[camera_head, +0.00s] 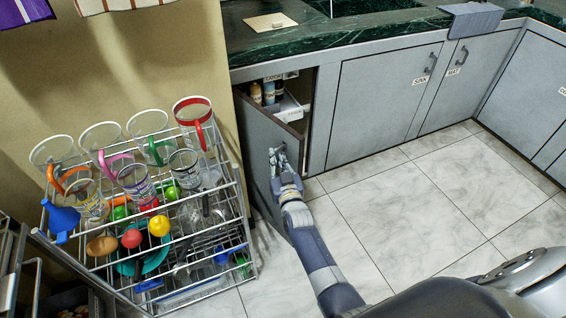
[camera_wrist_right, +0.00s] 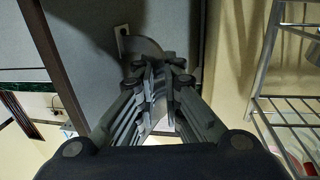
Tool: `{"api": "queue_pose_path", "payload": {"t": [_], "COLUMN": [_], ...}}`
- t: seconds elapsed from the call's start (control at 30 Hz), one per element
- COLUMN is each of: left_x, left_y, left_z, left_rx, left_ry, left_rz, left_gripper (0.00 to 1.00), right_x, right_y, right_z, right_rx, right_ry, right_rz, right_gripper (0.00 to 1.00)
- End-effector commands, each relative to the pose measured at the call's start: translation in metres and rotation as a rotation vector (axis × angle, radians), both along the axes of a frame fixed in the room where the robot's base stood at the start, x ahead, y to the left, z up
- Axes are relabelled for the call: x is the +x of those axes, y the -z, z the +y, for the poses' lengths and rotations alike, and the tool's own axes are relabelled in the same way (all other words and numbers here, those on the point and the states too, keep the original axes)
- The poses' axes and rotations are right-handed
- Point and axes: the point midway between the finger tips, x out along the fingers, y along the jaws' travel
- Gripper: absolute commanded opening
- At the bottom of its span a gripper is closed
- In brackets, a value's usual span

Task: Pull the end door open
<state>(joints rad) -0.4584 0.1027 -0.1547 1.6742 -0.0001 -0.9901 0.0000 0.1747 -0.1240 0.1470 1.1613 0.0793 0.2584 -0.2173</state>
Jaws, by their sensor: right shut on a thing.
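The end door (camera_head: 262,140) is a grey cabinet door at the left end of the counter. It stands partly open, swung out toward the rack, and the cabinet interior shows behind it. My right gripper (camera_head: 278,158) is at the door's outer face, shut on its handle. In the right wrist view the fingers (camera_wrist_right: 157,82) are closed together over the metal handle (camera_wrist_right: 142,47), beside the grey door face. The gripper hides part of the handle. My left gripper is not in view.
A wire rack (camera_head: 240,235) with cups and utensils stands close left of the door. Bottles (camera_head: 268,92) show inside the cabinet. Closed doors labelled SINK (camera_head: 375,105) and MAT (camera_head: 455,95) are to the right. The tiled floor (camera_head: 400,210) in front is clear.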

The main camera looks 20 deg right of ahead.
Motion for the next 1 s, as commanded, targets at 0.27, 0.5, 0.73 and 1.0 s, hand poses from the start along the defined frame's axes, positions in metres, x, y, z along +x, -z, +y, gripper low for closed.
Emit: {"api": "queue_pose_path", "payload": {"t": [0.27, 0.5, 0.73, 1.0], "left_x": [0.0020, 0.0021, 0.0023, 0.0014], "left_y": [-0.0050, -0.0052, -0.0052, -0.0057], "left_z": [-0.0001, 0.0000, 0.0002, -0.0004], "left_rx": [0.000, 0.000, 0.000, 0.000], "left_ry": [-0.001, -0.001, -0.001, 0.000], "left_rz": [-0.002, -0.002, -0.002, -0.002], "left_gripper": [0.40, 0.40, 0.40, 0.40], "right_x": [0.0011, 0.0011, 0.0021, 0.0019], "right_y": [0.0064, 0.0064, 0.0049, 0.0020], "right_z": [-0.0006, -0.0005, 0.0004, 0.0003], "right_rx": [-0.009, -0.009, -0.007, -0.005], "right_ry": [0.027, 0.026, 0.025, 0.017], "right_rz": [0.010, 0.012, 0.009, 0.004], "right_gripper": [0.00, 0.00, 0.17, 0.17]}}
